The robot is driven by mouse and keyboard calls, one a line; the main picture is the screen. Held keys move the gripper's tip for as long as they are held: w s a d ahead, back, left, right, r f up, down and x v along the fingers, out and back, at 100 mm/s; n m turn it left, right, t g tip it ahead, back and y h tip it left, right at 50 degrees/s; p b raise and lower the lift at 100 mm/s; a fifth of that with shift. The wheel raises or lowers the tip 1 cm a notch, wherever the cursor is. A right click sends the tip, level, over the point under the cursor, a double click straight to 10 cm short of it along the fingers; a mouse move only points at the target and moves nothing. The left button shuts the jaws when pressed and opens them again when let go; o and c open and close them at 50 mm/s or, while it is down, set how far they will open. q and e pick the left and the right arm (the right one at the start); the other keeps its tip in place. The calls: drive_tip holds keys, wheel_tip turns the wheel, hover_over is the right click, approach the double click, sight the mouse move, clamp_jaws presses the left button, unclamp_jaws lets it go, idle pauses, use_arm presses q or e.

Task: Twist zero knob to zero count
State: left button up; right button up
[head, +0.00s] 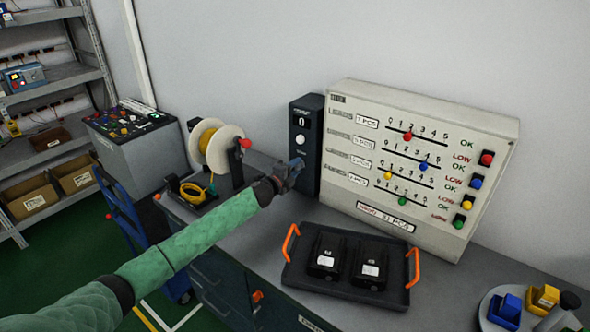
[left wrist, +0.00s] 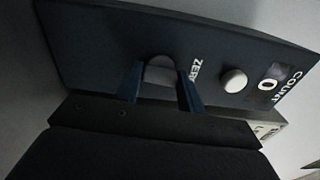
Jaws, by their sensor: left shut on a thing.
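A dark counter box (head: 305,125) stands against the wall, left of the big white panel. Its display (head: 303,122) reads 0, and a white button (head: 300,139) sits below it. The left wrist view also shows the display (left wrist: 267,86) reading 0 and the button (left wrist: 233,80). My left gripper (head: 296,165) is at the lower front of the box. In the left wrist view its two blue fingers (left wrist: 163,88) are on either side of the grey zero knob (left wrist: 160,70), beside the label ZERO. My right gripper is in neither view.
The white panel (head: 345,100) carries several sliders and coloured buttons. A black tray (head: 330,293) with orange handles and two black devices lies on the bench. A wire spool (head: 226,148) stands left of the box, near my left arm. Blue and yellow bins (head: 506,310) stand at right.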

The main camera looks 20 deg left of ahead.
use_arm(q)
drive_tip(key=shift+n, duration=0.5)
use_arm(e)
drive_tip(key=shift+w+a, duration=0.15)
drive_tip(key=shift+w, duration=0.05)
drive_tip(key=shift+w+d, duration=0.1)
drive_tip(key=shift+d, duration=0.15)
use_arm(q)
drive_tip(key=o, duration=1)
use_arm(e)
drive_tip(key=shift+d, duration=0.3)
use_arm(q)
drive_tip(key=shift+s+a+f+b, duration=0.15)
drive_tip(key=shift+s+a+b, duration=0.05)
drive_tip(key=shift+s+b, duration=0.15)
drive_tip(key=b+v, duration=0.3)
drive_tip(key=v, duration=0.4)
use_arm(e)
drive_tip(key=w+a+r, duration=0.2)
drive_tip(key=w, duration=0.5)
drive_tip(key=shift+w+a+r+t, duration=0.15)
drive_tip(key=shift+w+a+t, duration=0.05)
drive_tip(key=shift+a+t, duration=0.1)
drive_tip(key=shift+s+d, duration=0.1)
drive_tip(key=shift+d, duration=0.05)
